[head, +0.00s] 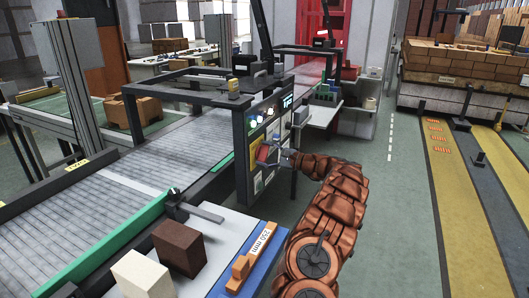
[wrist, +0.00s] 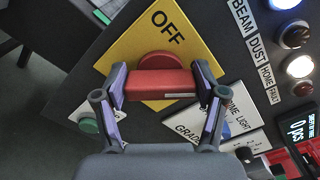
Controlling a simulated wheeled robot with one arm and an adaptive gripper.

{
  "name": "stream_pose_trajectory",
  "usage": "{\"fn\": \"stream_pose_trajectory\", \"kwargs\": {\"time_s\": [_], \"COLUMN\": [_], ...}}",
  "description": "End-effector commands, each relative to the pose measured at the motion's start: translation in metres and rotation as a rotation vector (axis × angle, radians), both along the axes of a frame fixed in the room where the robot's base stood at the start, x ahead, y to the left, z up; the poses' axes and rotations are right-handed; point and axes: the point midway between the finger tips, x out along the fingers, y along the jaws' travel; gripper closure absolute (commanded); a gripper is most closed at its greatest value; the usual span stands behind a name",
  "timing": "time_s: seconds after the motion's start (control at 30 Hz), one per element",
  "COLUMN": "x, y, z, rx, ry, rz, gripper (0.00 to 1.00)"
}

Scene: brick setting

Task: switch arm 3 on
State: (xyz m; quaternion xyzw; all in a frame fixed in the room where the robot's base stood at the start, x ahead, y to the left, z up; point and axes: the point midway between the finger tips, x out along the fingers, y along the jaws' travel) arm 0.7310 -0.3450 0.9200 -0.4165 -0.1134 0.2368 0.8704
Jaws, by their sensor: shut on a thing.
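A red rotary switch (wrist: 160,62) with a bar handle (wrist: 158,85) sits on a yellow plate (wrist: 133,48) in the wrist view. The word OFF is printed on the plate above the switch. The handle lies nearly level across that view, with a white mark towards its right end. My gripper (wrist: 164,88) is shut on the handle, one finger at each end. The fingers hide the plate's lower part, and no ON label is visible. In the head view my gripper (head: 277,155) is at the dark control panel (head: 245,175). I cannot read an arm 3 label.
A green button (wrist: 88,126) is left of the handle. Indicator lamps (wrist: 299,66), a grading label (wrist: 190,130) and a counter display (wrist: 298,134) are to the right. The roller conveyor (head: 130,180) runs left of the panel. Open green floor (head: 400,210) is to the right.

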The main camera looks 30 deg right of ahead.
Motion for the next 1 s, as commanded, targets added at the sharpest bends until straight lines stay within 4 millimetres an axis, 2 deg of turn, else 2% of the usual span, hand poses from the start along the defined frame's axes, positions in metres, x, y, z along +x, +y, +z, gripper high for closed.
{"fn": "stream_pose_trajectory", "kwargs": {"time_s": [0.3,0.8,0.83,1.0], "x": [0.0003,0.0005,0.0005,0.0004], "y": [-0.0004,-0.0004,-0.0004,-0.0003], "z": [0.0008,0.0004,0.0004,0.0005], "rx": [0.091,0.107,0.107,0.106], "ry": [0.055,0.063,0.063,0.062], "rz": [0.0,0.0,0.0,0.0], "gripper": [0.64,0.64,0.28,0.11]}}
